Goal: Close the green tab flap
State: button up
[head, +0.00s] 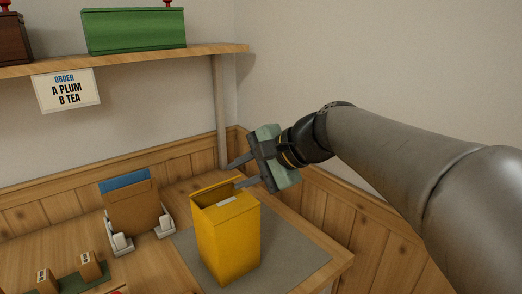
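A yellow box (230,240) stands upright on a grey mat. Its top is partly open, with a thin raised edge (218,188) at the back and a small pale patch on the top. I cannot make out a green tab on it. My gripper (233,176) is just above and behind the box top, its two dark fingers apart and pointing left. Nothing shows between the fingers. I cannot tell whether the lower finger touches the box.
The grey mat (300,256) lies near the table's right edge. A holder (120,243) with brown and blue pieces stands left of the box. Small wooden blocks (90,266) sit front left. A shelf (150,55) above carries a green box (135,32); an order sign (67,90) hangs below.

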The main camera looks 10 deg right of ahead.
aim_at(215, 185)
jog(key=p+v, duration=0.1)
jog(key=v, duration=0.9)
jog(key=shift+d, duration=0.15)
jog(key=shift+s+r, duration=0.1)
jog(key=shift+r, duration=0.05)
